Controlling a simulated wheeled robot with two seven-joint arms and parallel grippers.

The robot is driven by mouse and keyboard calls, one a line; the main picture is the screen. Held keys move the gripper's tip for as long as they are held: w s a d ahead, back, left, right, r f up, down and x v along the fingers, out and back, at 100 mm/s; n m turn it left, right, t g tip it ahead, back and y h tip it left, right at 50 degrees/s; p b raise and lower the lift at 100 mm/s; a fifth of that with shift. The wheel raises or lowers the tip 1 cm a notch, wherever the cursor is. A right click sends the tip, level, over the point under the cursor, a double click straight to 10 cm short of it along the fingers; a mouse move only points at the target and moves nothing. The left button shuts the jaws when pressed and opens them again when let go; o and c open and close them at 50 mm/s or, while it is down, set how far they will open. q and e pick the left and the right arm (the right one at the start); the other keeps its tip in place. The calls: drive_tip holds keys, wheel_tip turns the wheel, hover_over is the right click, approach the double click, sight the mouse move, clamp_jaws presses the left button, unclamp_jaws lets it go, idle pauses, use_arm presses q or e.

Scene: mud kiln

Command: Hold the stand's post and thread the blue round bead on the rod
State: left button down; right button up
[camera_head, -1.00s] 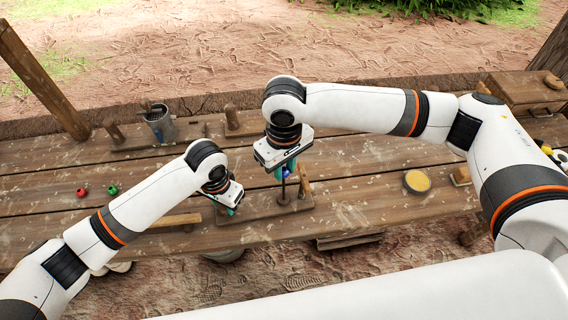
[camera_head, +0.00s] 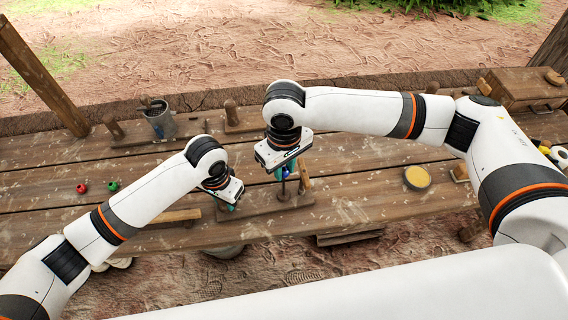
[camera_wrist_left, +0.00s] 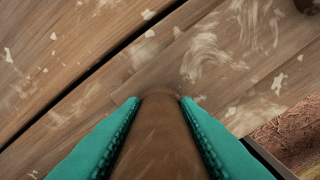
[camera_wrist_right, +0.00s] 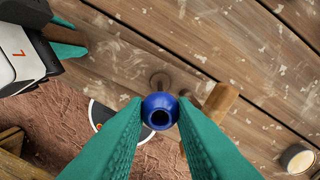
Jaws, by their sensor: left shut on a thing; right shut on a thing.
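The wooden stand (camera_head: 262,204) lies near the table's front edge, with a thin dark rod (camera_head: 283,191) upright on its right part. My left gripper (camera_head: 231,206) is shut on a brown wooden post (camera_wrist_left: 160,135), which fills the space between its teal fingers in the left wrist view. My right gripper (camera_head: 285,174) is shut on the blue round bead (camera_wrist_right: 160,111), its hole facing the right wrist camera. In the head view the bead is close to the rod's upper end. I cannot tell whether the rod is inside the hole.
A slanting wooden peg (camera_head: 304,175) stands close beside the rod, right of my right gripper. A red bead (camera_head: 82,188) and a green bead (camera_head: 113,186) lie at the left. A metal can (camera_head: 160,122) stands behind. A round yellow-topped dish (camera_head: 417,177) sits at the right.

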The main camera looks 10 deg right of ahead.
drive_tip(key=shift+f, duration=0.25)
drive_tip(key=o, duration=1)
drive_tip(key=shift+o, duration=0.2)
drive_tip(key=shift+r, duration=0.15)
drive_tip(key=shift+r, duration=2.9)
use_arm(q)
drive_tip(key=c, duration=1)
unclamp_jaws()
